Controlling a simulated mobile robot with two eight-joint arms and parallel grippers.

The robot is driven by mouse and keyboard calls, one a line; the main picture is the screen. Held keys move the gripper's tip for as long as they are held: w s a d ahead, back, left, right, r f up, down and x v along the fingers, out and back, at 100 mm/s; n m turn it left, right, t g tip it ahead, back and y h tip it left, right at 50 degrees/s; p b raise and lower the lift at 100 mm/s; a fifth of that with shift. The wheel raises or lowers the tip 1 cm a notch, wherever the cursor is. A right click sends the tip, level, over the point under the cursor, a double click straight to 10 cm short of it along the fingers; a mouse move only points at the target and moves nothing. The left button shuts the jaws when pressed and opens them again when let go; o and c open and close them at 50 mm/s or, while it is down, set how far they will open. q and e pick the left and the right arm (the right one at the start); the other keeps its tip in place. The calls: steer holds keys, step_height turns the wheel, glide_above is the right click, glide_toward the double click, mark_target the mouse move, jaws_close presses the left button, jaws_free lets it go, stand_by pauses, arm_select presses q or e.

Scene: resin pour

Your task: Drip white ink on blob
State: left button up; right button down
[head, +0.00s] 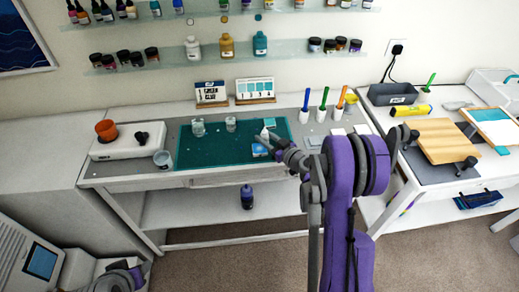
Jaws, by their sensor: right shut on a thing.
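My right gripper (270,139) is over the right part of the teal mat (205,155). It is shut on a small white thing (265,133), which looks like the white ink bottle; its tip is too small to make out. A small blue and pale item (259,150) lies on the mat just below the gripper in the picture. I cannot make out a blob or any drop of ink. Part of my left arm shows low at the left, its jaws unclear.
Two clear cups (198,128) (231,124) stand on the mat. A clear cup (162,159) stands left of it, beside a white device (128,144) with an orange cup (106,130). Coloured pens (306,104) stand behind at right. A wooden board (445,140) lies on the right table.

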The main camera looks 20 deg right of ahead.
steer(key=shift+s+r, duration=0.1)
steer(key=shift+s, duration=0.15)
steer(key=shift+w, duration=0.25)
step_height(320, 180, up, 2)
steer(key=shift+p, duration=0.55)
arm_select(q)
steer(key=shift+w+r, duration=0.45)
steer(key=shift+r, duration=0.1)
